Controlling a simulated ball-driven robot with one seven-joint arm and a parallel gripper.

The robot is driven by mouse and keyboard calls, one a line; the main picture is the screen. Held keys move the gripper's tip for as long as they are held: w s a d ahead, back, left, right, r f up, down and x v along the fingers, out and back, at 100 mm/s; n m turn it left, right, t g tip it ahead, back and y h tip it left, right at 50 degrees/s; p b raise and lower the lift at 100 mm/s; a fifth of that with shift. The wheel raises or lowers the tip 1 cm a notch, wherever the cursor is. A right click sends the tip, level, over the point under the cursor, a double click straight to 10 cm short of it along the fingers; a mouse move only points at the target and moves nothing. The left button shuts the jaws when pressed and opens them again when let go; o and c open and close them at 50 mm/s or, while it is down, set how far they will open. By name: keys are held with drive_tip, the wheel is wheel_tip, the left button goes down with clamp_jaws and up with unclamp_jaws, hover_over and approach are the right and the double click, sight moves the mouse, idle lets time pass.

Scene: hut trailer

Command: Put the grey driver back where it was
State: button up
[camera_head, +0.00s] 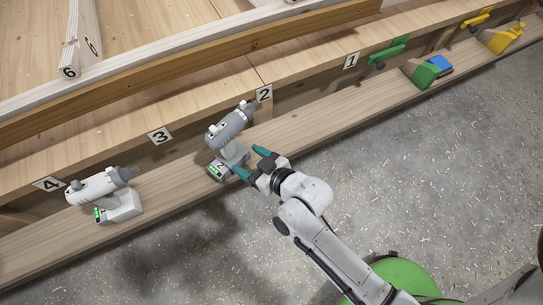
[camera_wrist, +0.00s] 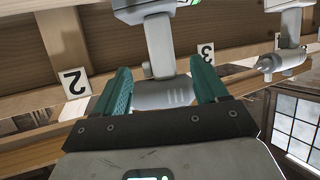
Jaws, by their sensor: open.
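The grey driver (camera_head: 228,130) stands upright on the lower wooden ledge, its battery base down with a green light, near label 2 (camera_head: 264,93). It leans over the ledge just left of my gripper. My gripper (camera_head: 251,163) is open, its two teal fingers pointing at the driver. In the wrist view, which looks upside down, the driver's grey body (camera_wrist: 165,94) and handle (camera_wrist: 158,48) show between and beyond the open fingers (camera_wrist: 161,90). I cannot tell whether a finger touches it.
A white driver (camera_head: 98,191) stands on the ledge (camera_head: 285,132) at left, near label 4 (camera_head: 47,184). Label 3 (camera_head: 160,135) is between the drivers. Green (camera_head: 421,74), blue (camera_head: 440,64) and yellow (camera_head: 503,40) things sit far right. The ledge below label 1 (camera_head: 351,61) is clear.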

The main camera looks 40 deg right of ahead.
drive_tip(key=s+d+g, duration=0.4)
drive_tip(key=s+g, duration=0.2)
drive_tip(key=s, duration=0.3)
drive_tip(key=s+d+r+m+g+h, duration=0.1)
drive_tip(key=s+d+g, duration=0.2)
drive_tip(key=s+g, duration=0.3)
drive_tip(key=s, duration=0.4)
drive_tip(key=shift+d+r+g, duration=0.25)
drive_tip(key=shift+d+g, duration=0.05)
drive_tip(key=shift+d, duration=0.05)
